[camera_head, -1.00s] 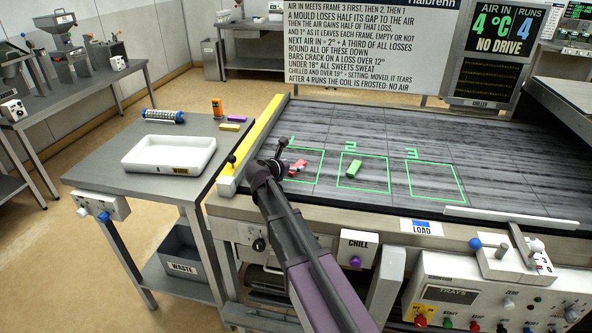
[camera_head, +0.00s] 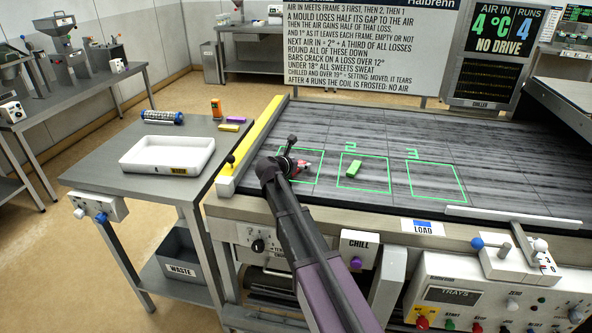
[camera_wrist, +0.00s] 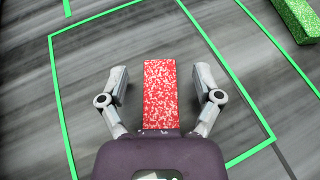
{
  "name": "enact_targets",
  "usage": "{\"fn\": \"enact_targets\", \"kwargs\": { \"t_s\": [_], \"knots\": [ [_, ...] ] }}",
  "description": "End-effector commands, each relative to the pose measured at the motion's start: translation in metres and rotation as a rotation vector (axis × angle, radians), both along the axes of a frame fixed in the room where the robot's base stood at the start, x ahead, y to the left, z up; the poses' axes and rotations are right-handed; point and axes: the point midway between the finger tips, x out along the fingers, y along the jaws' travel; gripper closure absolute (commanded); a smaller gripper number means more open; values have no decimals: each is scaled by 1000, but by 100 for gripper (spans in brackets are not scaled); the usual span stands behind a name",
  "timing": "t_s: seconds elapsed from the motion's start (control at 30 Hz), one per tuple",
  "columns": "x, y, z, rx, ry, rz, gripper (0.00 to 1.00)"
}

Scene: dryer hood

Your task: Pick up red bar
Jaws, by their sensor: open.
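The red bar (camera_wrist: 160,95), speckled with white, lies on the dark belt inside the first green frame (camera_wrist: 55,85). In the wrist view it stands lengthwise between the two fingers of my gripper (camera_wrist: 161,85), with a gap on both sides. My gripper is open, and its palm covers the bar's near end. In the head view my arm hides most of the red bar (camera_head: 305,166); only a small part shows beside the gripper.
A green bar (camera_head: 354,168) lies in frame 2, to the right; it also shows in the wrist view (camera_wrist: 298,18). Frame 3 (camera_head: 437,199) is empty. A yellow rail (camera_head: 256,136) edges the belt at left. A white tray (camera_head: 140,157) stands on the side table.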

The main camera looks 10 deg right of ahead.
Motion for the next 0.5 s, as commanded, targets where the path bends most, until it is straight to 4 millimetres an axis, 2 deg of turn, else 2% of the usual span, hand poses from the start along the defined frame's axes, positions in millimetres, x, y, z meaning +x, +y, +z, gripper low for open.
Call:
{"fn": "enact_targets", "kwargs": {
  "t_s": [0.33, 0.37, 0.5],
  "knots": [
    [0, 1, 0, 0, 0, 0, 17],
    [0, 1, 0, 0, 0, 0, 23],
    [0, 1, 0, 0, 0, 0, 65]
  ]
}}
